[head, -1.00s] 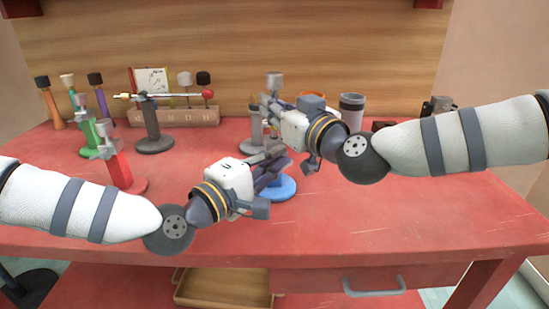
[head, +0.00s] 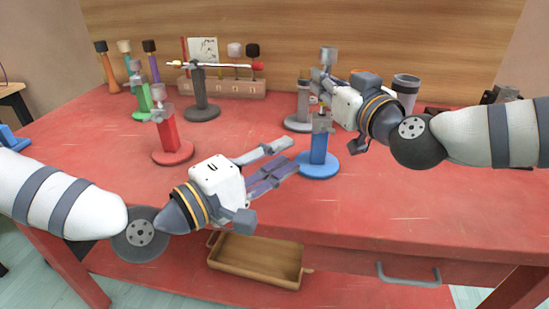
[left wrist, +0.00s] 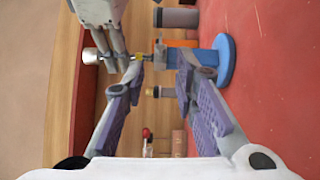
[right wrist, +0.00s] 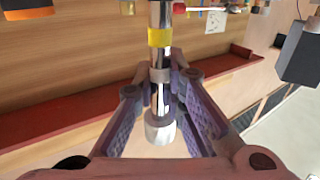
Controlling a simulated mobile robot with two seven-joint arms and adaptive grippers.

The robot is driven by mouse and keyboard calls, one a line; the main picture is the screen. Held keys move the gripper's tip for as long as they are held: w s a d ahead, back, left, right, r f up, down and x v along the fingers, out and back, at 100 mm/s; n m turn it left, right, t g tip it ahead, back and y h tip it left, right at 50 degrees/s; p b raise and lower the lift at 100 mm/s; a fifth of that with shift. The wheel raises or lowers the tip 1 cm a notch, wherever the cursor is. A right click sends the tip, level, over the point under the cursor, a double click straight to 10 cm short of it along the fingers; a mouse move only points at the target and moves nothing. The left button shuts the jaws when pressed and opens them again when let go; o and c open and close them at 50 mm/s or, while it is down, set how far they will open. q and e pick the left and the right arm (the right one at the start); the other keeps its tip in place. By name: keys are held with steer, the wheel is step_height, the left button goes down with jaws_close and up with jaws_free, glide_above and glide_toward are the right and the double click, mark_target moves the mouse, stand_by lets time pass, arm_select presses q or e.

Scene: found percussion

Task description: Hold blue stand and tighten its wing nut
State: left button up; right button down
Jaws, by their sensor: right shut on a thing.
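The blue stand (head: 318,150) stands upright on its round base near the front of the red table, with a grey clamp at its top. My right gripper (head: 320,82) is shut on an upright chrome rod with a yellow band (right wrist: 160,38) and a silver knob (head: 328,56), directly above the stand. The rod's lower end meets the stand's top; the wing nut is not clearly made out. My left gripper (head: 292,158) is open and empty, left of the blue column. In the left wrist view the blue stand (left wrist: 200,58) lies just past its fingertips.
A red stand (head: 168,140) and a green stand (head: 143,97) are at the left. A dark grey stand (head: 200,95) carries a rod. A grey stand (head: 298,120) and a grey cup (head: 405,88) are behind. The front centre of the table is clear.

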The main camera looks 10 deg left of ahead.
steer(key=shift+r, duration=0.1)
arm_select(q)
steer(key=shift+v, duration=0.8)
arm_select(e)
steer(key=c, duration=1.6)
jaws_free()
